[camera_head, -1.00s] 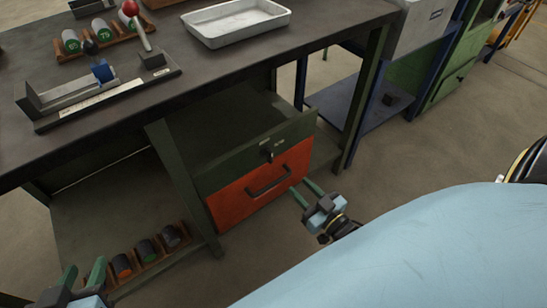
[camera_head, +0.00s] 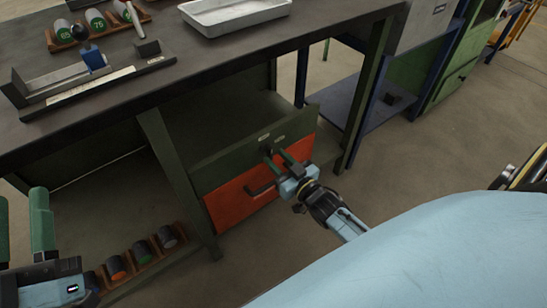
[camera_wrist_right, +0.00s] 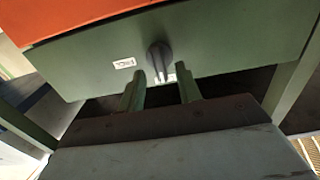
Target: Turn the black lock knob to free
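The black lock knob (camera_wrist_right: 160,60) sits on the green panel (camera_wrist_right: 215,45) above the orange drawer (camera_head: 228,205). In the right wrist view its grip runs roughly up and down. My right gripper (camera_wrist_right: 161,76) is open, with its two green fingertips apart on either side of the knob's lower end. I cannot tell whether they touch it. In the head view the right gripper (camera_head: 277,157) covers most of the knob. A small white label (camera_wrist_right: 125,62) is beside the knob; another is partly hidden by the fingers. My left gripper (camera_head: 22,222) is open and empty at the left edge.
The drawer's dark handle (camera_head: 260,191) sticks out just below the right gripper. The workbench top (camera_head: 190,65) overhangs above, carrying a metal tray (camera_head: 235,14) and a fixture. A rack of several cylinders (camera_head: 142,262) lies low at left.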

